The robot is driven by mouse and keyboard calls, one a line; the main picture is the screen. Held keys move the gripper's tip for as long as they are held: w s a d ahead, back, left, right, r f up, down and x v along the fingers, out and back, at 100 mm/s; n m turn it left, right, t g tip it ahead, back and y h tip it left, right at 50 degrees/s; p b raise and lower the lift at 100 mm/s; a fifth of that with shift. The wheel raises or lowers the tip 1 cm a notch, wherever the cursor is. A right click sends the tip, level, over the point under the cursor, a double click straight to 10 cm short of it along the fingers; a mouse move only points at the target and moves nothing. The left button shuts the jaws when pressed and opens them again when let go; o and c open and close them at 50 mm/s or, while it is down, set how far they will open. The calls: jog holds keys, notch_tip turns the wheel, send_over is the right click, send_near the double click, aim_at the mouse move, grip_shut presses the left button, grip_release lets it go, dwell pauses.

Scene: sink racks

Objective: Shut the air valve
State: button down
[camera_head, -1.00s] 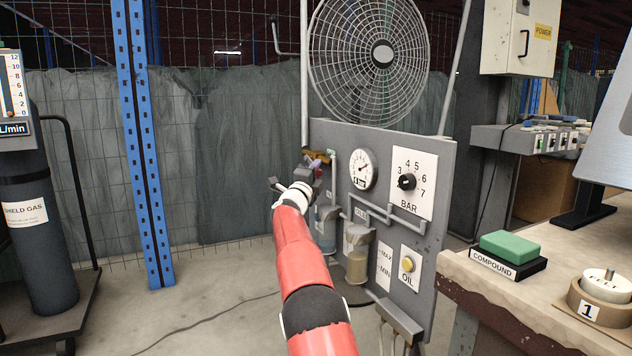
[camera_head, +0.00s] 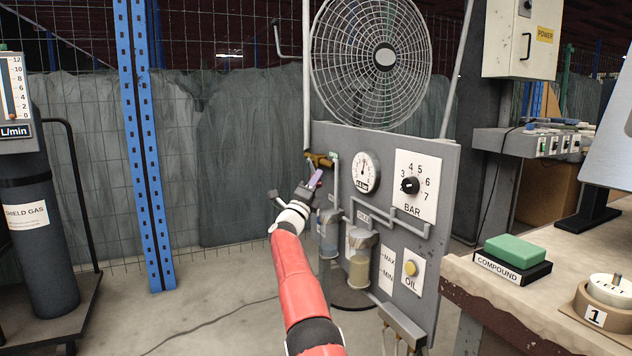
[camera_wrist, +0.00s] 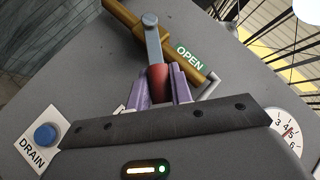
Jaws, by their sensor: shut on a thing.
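The air valve is a brass pipe (camera_wrist: 190,66) with a grey lever (camera_wrist: 153,42) and a red grip (camera_wrist: 158,82) in the wrist view. The lever lies at a slant to the pipe, not along it. My gripper (camera_wrist: 160,92) is shut on the red grip, with a purple finger on each side. A green OPEN label (camera_wrist: 189,56) is beside the pipe. In the head view the brass pipe (camera_head: 322,160) is at the panel's upper left, with my gripper (camera_head: 315,179) just below it. The lever is mostly hidden there.
The grey panel (camera_head: 440,170) carries a round gauge (camera_head: 366,172), a BAR knob (camera_head: 410,185), grey pipes and two bowls. A blue DRAIN button (camera_wrist: 46,135) shows in the wrist view. A fan (camera_head: 385,58) stands above. Open floor lies left of my arm.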

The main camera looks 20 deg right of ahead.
jog(key=shift+f, duration=0.1)
jog(key=c, duration=1.3)
grip_release()
jog(key=shift+o, duration=0.2)
jog(key=shift+a, duration=0.1)
jog(key=shift+s+a+f+b, duration=0.15)
jog(key=shift+f+b, duration=0.1)
jog(key=shift+b, duration=0.3)
jog(key=b+v, duration=0.3)
jog(key=v, duration=0.4)
